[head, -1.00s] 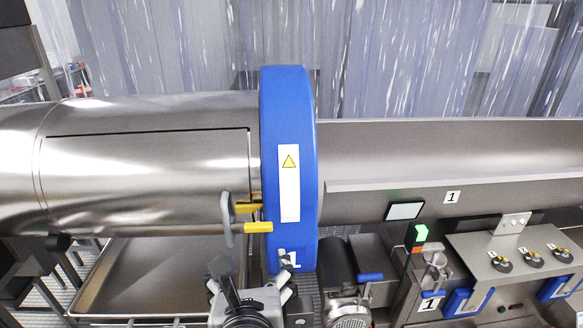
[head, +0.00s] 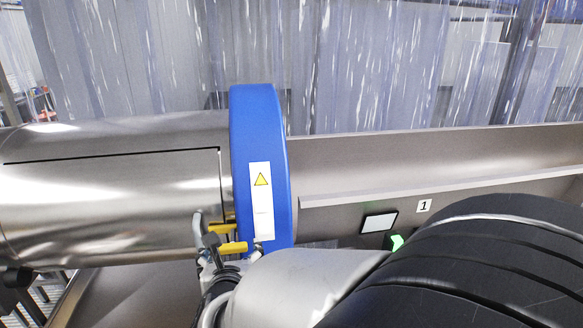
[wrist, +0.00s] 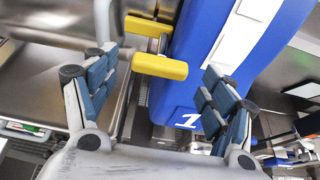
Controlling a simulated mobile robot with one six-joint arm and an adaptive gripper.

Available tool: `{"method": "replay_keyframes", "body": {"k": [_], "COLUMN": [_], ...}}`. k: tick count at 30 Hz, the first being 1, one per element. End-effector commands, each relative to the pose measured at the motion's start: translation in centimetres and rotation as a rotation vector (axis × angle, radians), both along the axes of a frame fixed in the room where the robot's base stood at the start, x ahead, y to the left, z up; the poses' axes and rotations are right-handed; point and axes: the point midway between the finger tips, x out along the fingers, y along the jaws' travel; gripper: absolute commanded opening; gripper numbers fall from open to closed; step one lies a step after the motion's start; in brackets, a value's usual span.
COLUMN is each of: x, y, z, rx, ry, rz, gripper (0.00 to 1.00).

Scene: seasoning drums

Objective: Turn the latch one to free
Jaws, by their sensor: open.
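The yellow latch bars sit at the seam between the steel drum (head: 120,190) and the blue ring (head: 262,130). The lower yellow bar (head: 234,248) and the upper yellow bar (head: 226,227) lie beside a grey handle (head: 198,230). My gripper (head: 215,250) is just in front of them and partly covers the handle. In the wrist view my gripper (wrist: 163,85) is open and empty, and the lower yellow bar (wrist: 160,66) shows between its fingertips. The upper yellow bar (wrist: 148,27) is beyond it. I cannot tell whether the fingers touch the bars.
The blue ring bears a white "1" (wrist: 190,121) and a warning label (head: 261,200). A steel trough (head: 420,165) runs right. A screen (head: 379,223) and green light (head: 397,242) are on the right. My arm hides the lower right. Clear curtains hang behind.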

Motion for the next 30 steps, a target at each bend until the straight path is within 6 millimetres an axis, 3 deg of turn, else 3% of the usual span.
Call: {"method": "replay_keyframes", "body": {"k": [5, 14, 30], "x": [1.16, 1.28, 1.26], "y": [0.24, 0.29, 0.27], "z": [-0.45, -0.5, -0.5], "rx": [0.0, 0.0, 0.0], "ry": [-0.001, -0.001, -0.001], "rz": [0.0, 0.0, 0.0], "gripper": [0.77, 0.76, 0.4]}}
